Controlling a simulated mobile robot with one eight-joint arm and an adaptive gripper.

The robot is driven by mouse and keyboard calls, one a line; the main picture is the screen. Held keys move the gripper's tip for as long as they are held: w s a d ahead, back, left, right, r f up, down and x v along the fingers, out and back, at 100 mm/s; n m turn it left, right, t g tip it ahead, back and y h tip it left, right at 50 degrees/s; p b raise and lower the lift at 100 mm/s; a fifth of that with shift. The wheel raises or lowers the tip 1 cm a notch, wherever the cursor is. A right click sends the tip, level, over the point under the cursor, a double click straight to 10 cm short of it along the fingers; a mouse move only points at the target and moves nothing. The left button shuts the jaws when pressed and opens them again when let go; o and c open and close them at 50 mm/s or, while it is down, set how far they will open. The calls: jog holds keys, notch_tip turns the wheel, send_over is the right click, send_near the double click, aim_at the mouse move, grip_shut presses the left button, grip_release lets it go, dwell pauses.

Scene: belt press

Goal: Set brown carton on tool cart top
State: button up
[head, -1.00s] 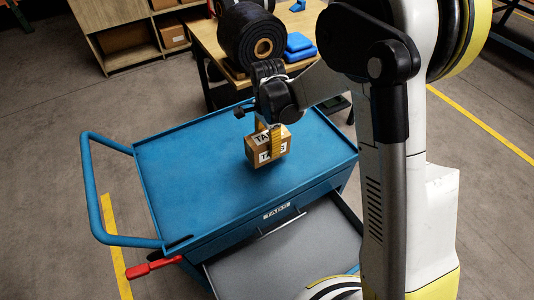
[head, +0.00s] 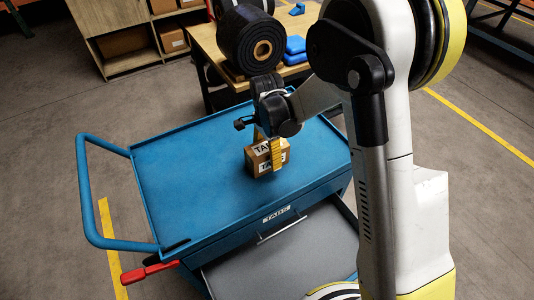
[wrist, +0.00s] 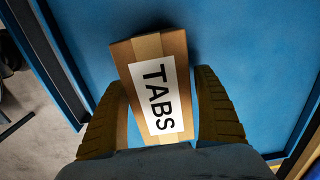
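The brown carton (head: 256,164) is a small box with white labels and a tape strip. It is over the middle of the blue tool cart top (head: 190,170), upright, its underside at or very close to the surface; I cannot tell whether it touches. In the wrist view the carton (wrist: 122,57) shows a white "TABS" label, with blue cart top around it. My gripper (head: 266,150) points down from above, its yellow fingers shut on the carton's two sides. The fingers also show in the wrist view (wrist: 160,100), one against each side.
The cart has a raised rim, a blue push handle (head: 88,200) at left, a red lever (head: 140,272) and an open grey drawer (head: 275,265) in front. A wooden table (head: 208,42) with a large black roll (head: 243,38) stands behind. The cart top is otherwise clear.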

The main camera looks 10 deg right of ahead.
notch_tip(320, 180, up, 12)
jog(key=p, duration=0.4)
jog(key=shift+r+p, duration=0.2)
jog(key=shift+p, duration=0.1)
jog(key=shift+d+r, duration=0.1)
jog(key=shift+r, duration=0.15)
jog(key=s+d+r+n+t, duration=0.3)
jog(key=s+d+r+n, duration=0.3)
jog(key=s+r, duration=0.3)
jog(key=s+d+r+n+t, duration=0.2)
jog(key=s+n, duration=0.1)
jog(key=s, duration=0.2)
jog(key=s+d+r+n+t, duration=0.2)
jog(key=s+d+n, duration=0.1)
jog(key=s, duration=0.3)
jog(key=shift+n, duration=0.7)
jog(key=shift+d, duration=0.1)
